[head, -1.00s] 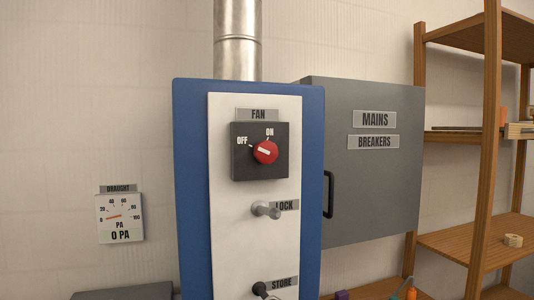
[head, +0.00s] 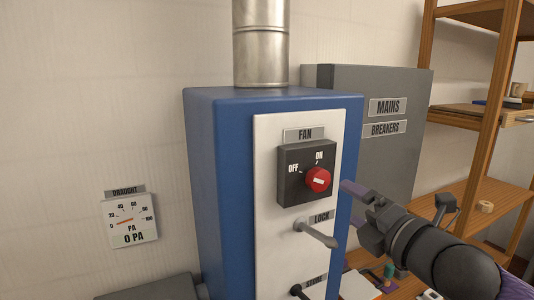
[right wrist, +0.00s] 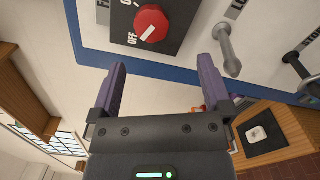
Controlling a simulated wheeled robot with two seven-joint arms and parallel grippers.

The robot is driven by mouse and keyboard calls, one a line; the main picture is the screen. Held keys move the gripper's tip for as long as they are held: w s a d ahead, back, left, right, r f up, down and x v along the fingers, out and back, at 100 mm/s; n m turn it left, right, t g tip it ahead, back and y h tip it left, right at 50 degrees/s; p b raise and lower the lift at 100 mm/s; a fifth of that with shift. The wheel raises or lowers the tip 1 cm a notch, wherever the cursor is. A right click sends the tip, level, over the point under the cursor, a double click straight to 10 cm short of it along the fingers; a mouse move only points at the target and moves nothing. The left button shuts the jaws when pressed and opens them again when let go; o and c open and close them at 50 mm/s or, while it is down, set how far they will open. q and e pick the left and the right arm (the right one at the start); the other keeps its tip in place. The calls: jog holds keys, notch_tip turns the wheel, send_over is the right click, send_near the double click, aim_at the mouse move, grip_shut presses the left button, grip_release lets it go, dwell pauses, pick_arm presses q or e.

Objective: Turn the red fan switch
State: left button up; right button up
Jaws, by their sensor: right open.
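The red fan switch (head: 318,179) is a round knob with a white mark, on a dark box (head: 291,193) labelled FAN, with OFF at left and ON at upper right. The mark seems to lie toward OFF. In the right wrist view the knob (right wrist: 151,23) is ahead of the fingertips, off their centre line, and its mark slants toward OFF. My right gripper (head: 353,203) is open and empty, to the right of the knob and apart from it. Its two purple fingers (right wrist: 161,64) show with a gap between them. My left gripper is not in view.
The grey LOCK handle (head: 318,234) sticks out below the switch, and the STORE handle (head: 297,290) is lower. A grey MAINS BREAKERS cabinet (head: 402,95) is behind to the right, beside wooden shelves (head: 484,130). A draught gauge (head: 131,220) at left reads 0 PA.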

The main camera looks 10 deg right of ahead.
aim_at(321, 183)
jog(key=shift+n, duration=0.4)
jog(key=x, duration=0.2)
jog(key=p+x, duration=0.1)
jog(key=x, duration=0.2)
jog(key=r+p+x, duration=0.1)
jog(key=x, duration=0.2)
jog(key=shift+w+a+r, duration=0.1)
jog(key=shift+w+a, duration=0.05)
jog(key=shift+a, duration=0.2)
jog(key=shift+w, duration=0.45)
jog(key=shift+a, duration=0.1)
jog(key=c, duration=1.3)
jog(key=shift+o, duration=0.2)
jog(key=shift+p, duration=0.3)
